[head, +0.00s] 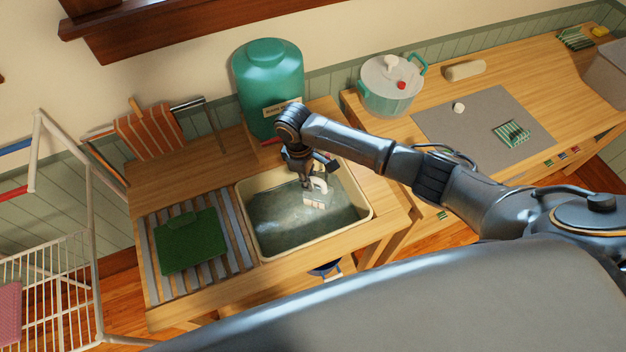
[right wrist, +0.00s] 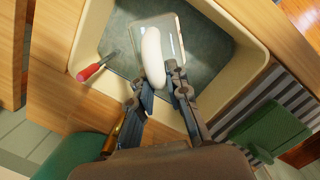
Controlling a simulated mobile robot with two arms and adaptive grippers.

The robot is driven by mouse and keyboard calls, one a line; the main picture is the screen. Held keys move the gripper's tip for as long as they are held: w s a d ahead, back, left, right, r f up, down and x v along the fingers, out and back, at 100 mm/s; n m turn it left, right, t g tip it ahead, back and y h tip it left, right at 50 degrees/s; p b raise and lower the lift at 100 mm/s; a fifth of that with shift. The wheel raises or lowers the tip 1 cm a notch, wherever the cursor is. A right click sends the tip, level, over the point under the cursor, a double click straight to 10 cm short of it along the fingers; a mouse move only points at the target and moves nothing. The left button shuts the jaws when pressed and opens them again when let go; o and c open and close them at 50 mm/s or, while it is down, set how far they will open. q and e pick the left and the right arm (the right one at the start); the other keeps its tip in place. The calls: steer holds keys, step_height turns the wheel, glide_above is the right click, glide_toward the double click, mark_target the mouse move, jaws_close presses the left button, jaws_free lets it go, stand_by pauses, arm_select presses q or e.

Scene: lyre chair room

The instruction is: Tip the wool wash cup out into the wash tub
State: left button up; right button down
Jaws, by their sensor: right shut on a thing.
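The wash tub (head: 250,248) is a cream rectangular basin of greyish water set into the wooden counter. Its wall also shows in the right wrist view (right wrist: 91,35). My right gripper (head: 306,178) reaches down over the tub's back right part. In the right wrist view its fingers (right wrist: 159,82) are shut on the thick white handle of a pale, boxy thing, which I take to be the wool wash cup (head: 314,200). The cup is over the tub; its mouth, contents and exact tilt cannot be made out. My left gripper is not in view.
A green tank (head: 268,80) stands behind the tub. A folded green cloth (head: 190,240) lies on the slatted drainer at left. A red-handled tool (right wrist: 90,72) is at the tub's edge. A lidded pot (head: 391,90) stands on the right counter, a white rack (head: 60,270) at far left.

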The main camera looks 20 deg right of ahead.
stand_by(0.3)
steer(key=shift+w+a+g+h+b, duration=0.55)
steer(key=shift+w+g+h+b, duration=0.1)
steer(key=shift+b, duration=0.2)
steer(key=shift+f, duration=0.1)
steer(key=w+a+g+h+b, duration=0.1)
steer(key=b, duration=0.2)
steer(key=shift+f+b, duration=0.2)
steer(key=shift+b, duration=0.1)
